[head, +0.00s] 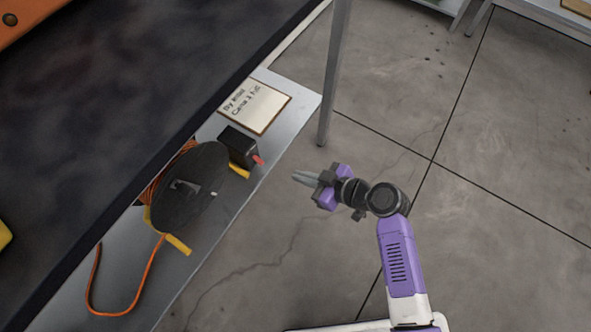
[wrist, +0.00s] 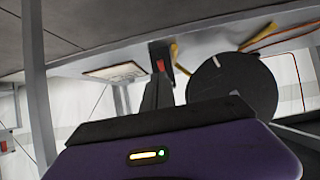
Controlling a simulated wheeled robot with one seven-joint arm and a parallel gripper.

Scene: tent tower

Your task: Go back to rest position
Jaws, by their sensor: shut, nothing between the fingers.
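My gripper (head: 306,178) is at the end of my purple and black arm, over the open floor in the head view. Its fingers are together with nothing between them, and they point left toward the lower shelf (head: 215,205). The gripper is apart from the shelf and from the things on it. In the wrist view the dark fingers (wrist: 157,92) rise from behind my purple gripper body, with the black box and the reel beyond them.
The shelf holds a black cable reel (head: 190,185) with an orange cord (head: 97,290), a black box (head: 238,147) with a red part, and a framed note (head: 254,105). A dark tabletop (head: 110,90) overhangs it. A metal leg (head: 334,75) stands nearby. Floor to the right is clear.

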